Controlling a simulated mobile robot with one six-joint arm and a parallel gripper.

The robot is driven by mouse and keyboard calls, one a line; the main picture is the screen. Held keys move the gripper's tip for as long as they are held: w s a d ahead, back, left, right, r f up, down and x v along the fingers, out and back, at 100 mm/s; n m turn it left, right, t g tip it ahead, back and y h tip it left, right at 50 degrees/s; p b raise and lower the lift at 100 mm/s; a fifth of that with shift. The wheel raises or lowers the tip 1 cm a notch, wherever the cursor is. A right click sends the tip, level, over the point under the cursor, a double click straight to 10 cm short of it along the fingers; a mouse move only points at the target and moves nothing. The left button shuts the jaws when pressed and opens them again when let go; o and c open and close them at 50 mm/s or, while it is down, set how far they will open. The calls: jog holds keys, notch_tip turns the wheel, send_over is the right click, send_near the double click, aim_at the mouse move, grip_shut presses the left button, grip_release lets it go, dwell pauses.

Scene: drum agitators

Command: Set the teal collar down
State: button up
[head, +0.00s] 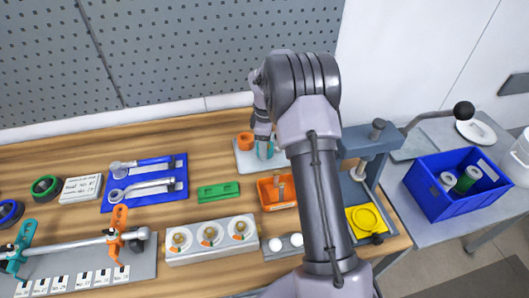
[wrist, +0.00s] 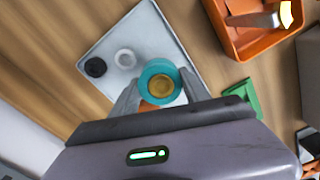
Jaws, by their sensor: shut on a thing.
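The teal collar (wrist: 147,73) is a short ring held between the two fingers of my gripper (wrist: 163,88). A brass-coloured round thing shows inside its opening in the wrist view; whether it is part of the collar or lies below I cannot tell. In the head view my gripper (head: 264,135) points down with the teal collar (head: 265,151) at its tips, over the pale tray (head: 246,168). The gap between collar and tray is unclear. An orange collar (head: 245,141) stands at the tray's back left and is partly hidden behind the teal one in the wrist view.
In the wrist view a black ring (wrist: 95,67) and a white ring (wrist: 125,58) lie on the tray, with bare tray around them. An orange bin (head: 274,205) and a green block (head: 218,192) stand nearby. A press (head: 368,145) stands to the right.

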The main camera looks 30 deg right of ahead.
jog(key=shift+f, duration=0.9)
jog(key=shift+f, duration=0.2)
jog(key=o, duration=1.6)
jog(key=shift+r, duration=0.1)
